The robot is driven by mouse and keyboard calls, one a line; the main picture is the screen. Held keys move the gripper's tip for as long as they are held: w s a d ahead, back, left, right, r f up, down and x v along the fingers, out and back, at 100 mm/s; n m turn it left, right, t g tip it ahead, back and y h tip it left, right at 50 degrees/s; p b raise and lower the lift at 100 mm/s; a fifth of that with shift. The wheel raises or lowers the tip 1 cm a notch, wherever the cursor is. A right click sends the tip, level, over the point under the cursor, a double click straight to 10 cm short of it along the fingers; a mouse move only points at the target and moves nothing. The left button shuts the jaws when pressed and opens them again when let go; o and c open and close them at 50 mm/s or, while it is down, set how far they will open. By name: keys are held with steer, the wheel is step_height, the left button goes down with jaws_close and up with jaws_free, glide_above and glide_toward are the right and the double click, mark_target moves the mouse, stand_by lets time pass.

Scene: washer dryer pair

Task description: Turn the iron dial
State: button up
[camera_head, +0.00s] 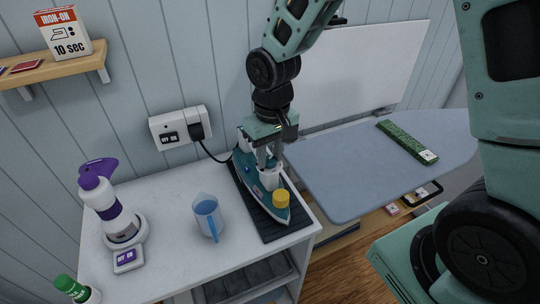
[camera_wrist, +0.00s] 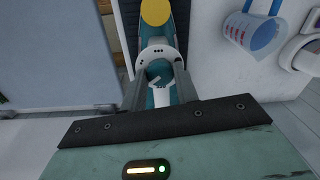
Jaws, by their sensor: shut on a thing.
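The teal iron (camera_head: 262,186) lies on a dark ribbed mat (camera_head: 270,228) on the white cabinet top, with a yellow cap at its front end. The wrist view also shows the iron's yellow cap (camera_wrist: 156,12). In the head view the fingers largely hide the dial.
A blue-tinted measuring jug (camera_head: 208,216) and a purple-and-white bottle (camera_head: 103,203) on a switched base stand to the left. A wall outlet (camera_head: 180,128) with a plugged cord is behind. The ironing board (camera_head: 350,170), bearing a green strip (camera_head: 407,142), is at right.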

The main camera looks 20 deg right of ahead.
mark_target(273, 158)
steer(key=shift+m, duration=0.7)
steer(key=o, duration=1)
steer(key=r, duration=0.5)
steer(key=r+b, duration=0.1)
steer(key=r, duration=1.1)
steer(key=shift+d+r+b, duration=0.2)
steer(key=shift+d+b, duration=0.15)
steer(key=shift+b, duration=0.05)
steer(key=s+a+f+n, duration=0.2)
steer(key=s+f, duration=0.1)
steer(key=s, duration=0.3)
steer(key=s+a+f+n, duration=0.2)
steer(key=s+f, duration=0.1)
steer(key=s, duration=0.4)
steer(key=s+a+f+n, duration=0.3)
steer(key=s+f, duration=0.1)
steer(key=s, duration=0.3)
steer(key=shift+s+f, duration=0.1)
steer(key=shift+s, duration=0.05)
